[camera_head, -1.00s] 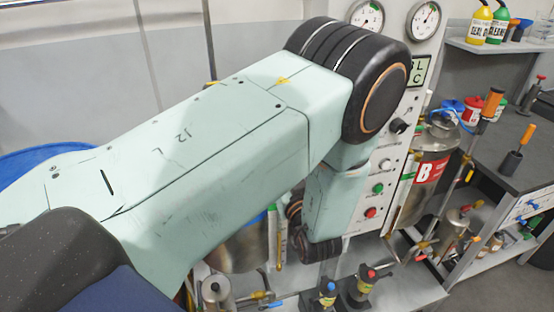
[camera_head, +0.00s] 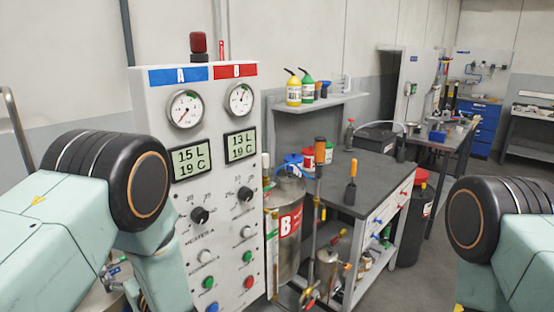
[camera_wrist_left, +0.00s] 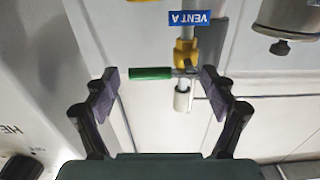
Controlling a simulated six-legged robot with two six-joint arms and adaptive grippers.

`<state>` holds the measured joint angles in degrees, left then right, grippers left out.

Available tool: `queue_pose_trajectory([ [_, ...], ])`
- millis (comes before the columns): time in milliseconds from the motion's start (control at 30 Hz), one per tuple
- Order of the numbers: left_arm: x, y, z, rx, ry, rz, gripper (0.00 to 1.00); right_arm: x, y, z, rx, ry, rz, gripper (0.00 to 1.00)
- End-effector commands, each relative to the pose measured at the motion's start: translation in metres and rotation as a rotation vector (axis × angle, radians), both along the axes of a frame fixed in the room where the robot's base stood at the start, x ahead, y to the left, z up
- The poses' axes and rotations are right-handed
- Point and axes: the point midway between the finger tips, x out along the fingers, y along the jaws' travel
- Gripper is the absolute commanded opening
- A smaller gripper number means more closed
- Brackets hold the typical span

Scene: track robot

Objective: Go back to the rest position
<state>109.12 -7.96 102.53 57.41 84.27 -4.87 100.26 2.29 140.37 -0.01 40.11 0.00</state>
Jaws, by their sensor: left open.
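My left gripper (camera_wrist_left: 158,78) is open in the left wrist view, with a dark finger on each side and nothing held. Beyond and between its fingertips is a valve with a green handle (camera_wrist_left: 150,73) and a yellow body (camera_wrist_left: 186,52), under a blue upside-down "VENT A" label (camera_wrist_left: 188,18). I cannot tell how far away the valve is. In the head view my left arm (camera_head: 110,185) is bent at the left edge, and its gripper is not clearly visible. My right arm (camera_head: 490,225) shows at the right edge; its gripper is out of view.
The control panel (camera_head: 222,115) with gauges stands close to my left arm. Right of it are a tank marked B (camera_head: 288,224) and a dark-topped bench (camera_head: 372,180) with an orange-handled tool (camera_head: 351,184). Open floor (camera_head: 415,285) lies between bench and right arm.

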Motion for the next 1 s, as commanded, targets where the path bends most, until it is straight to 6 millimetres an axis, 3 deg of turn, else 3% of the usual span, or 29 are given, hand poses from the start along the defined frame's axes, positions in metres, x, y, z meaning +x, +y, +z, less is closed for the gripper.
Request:
queue_pose_trajectory([
  [100,0.0122,0.0166,0.0003,-0.001,-0.003,0.005,0.84,0.0000,0.0000,0.0000,0.000,0.000,0.000,0.68],
  [500,0.0122,0.0151,0.0062,-0.100,-0.119,-0.001,0.84,0.0000,0.0000,0.0072,0.000,0.000,0.000,0.68],
  [1000,0.0125,0.0147,0.0026,-0.060,-0.072,0.000,0.84,0.0001,0.0000,0.0028,0.000,0.000,0.000,0.68],
])
